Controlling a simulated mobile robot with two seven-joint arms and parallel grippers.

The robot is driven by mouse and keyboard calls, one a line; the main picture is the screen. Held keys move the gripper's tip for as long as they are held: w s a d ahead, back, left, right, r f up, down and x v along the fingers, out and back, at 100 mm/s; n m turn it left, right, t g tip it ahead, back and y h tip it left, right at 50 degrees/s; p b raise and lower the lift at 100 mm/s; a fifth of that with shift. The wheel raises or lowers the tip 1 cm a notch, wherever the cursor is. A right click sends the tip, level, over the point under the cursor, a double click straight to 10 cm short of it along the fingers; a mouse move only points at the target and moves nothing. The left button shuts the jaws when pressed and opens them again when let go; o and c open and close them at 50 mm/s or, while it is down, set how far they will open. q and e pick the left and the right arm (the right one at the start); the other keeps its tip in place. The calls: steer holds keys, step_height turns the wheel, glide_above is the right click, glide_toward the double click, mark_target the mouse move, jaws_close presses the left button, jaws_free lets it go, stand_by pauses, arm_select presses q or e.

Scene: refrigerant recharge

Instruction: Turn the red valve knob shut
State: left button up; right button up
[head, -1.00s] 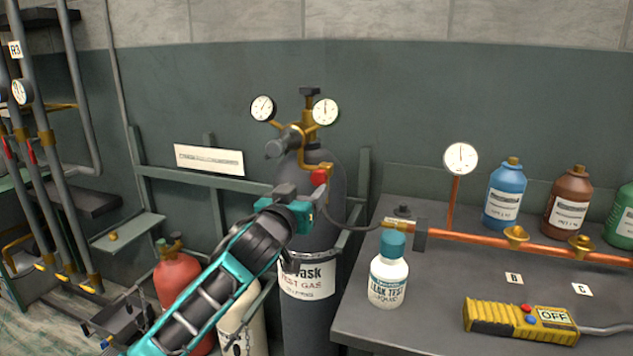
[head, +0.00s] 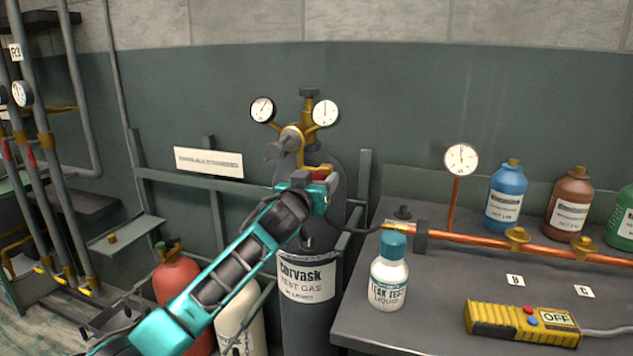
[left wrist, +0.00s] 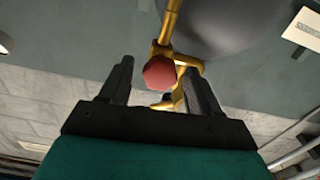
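The red valve knob (head: 321,177) sits on the brass fitting below the two-gauge regulator (head: 293,139) of the grey test gas cylinder (head: 308,262). My left gripper (head: 312,180) is at the knob and partly hides it in the head view. In the left wrist view the knob (left wrist: 160,73) shows between the two black fingers (left wrist: 157,75) of my left gripper. The fingers are spread, with a gap visible on each side of the knob. I cannot tell how deep the knob sits between them. My right gripper is not in view.
The bench (head: 440,295) at right holds a leak test bottle (head: 388,278), a copper pipe (head: 470,238) with brass valves, and a yellow meter (head: 520,322) reading OFF. A red cylinder (head: 176,275) stands under my left arm. A dark hose runs from the regulator to the pipe.

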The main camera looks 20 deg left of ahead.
arm_select(q)
steer(key=c, duration=1)
